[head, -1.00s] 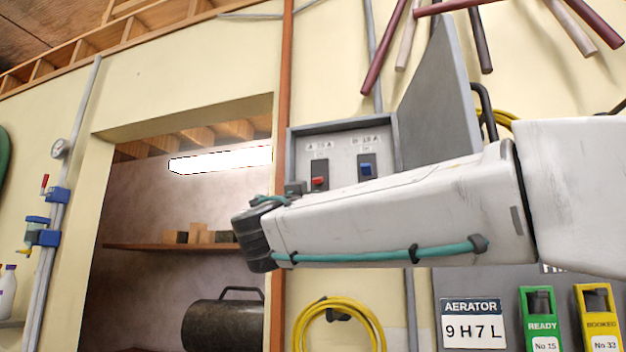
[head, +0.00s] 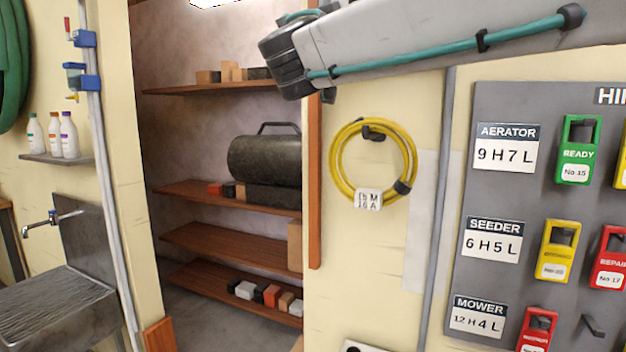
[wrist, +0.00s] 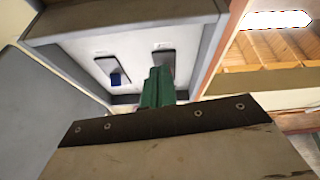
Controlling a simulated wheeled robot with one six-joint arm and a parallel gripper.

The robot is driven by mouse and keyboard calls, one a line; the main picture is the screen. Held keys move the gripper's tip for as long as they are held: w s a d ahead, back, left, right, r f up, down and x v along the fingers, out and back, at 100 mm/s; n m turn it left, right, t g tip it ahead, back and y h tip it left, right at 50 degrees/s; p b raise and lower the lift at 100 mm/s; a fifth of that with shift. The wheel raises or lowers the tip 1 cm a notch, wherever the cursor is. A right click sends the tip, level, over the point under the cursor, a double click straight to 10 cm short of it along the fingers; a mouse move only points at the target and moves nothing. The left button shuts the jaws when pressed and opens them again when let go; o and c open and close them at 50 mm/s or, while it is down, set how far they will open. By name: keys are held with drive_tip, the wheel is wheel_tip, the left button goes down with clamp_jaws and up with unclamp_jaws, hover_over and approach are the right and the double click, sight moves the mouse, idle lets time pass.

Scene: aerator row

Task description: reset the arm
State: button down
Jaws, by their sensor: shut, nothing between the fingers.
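My gripper (wrist: 158,86) shows as green fingers at the centre of the wrist view. The fingers are shut with nothing between them. They point at an open grey switch box (wrist: 122,22), in front of its right-hand switch (wrist: 163,58). They hide the lower part of that switch, and I cannot tell whether they touch it. The other switch, with a blue knob (wrist: 116,79), is in clear view to the left. In the head view my arm crosses the top right, and the fingers do not show there.
The box's grey door (wrist: 50,105) hangs open at the left of the wrist view. In the head view a yellow cable coil (head: 342,172) hangs on the wall below my arm. A tag board (head: 500,190) is at right, a shelved alcove (head: 190,235) and sink (head: 60,300) at left.

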drive_tip(key=s+d+f+n+g+y, duration=0.1)
drive_tip(key=s+d+f+n+g, duration=0.25)
drive_tip(key=f, duration=0.55)
drive_tip(key=s+d+f+n+g, duration=0.1)
drive_tip(key=s+d+f+g, duration=0.2)
drive_tip(key=d+f+g, duration=0.5)
drive_tip(key=s+d+f+n+g+y, duration=0.1)
drive_tip(key=s+d+f+n, duration=0.15)
drive_tip(key=f, duration=0.85)
drive_tip(key=s+d+f+m+g+y, duration=0.1)
drive_tip(key=s+d+f+g+y, duration=0.1)
drive_tip(key=s+f, duration=0.7)
drive_tip(key=s+d+f+m+g+y, duration=0.2)
drive_tip(key=s+f+g+y, duration=0.3)
drive_tip(key=s, duration=1)
wheel_tip(320, 180, down, 4)
drive_tip(key=shift+s+d+r+y, duration=0.15)
drive_tip(key=shift+d+y, duration=0.25)
drive_tip(key=shift+d, duration=0.4)
drive_tip(key=shift+a, duration=0.1)
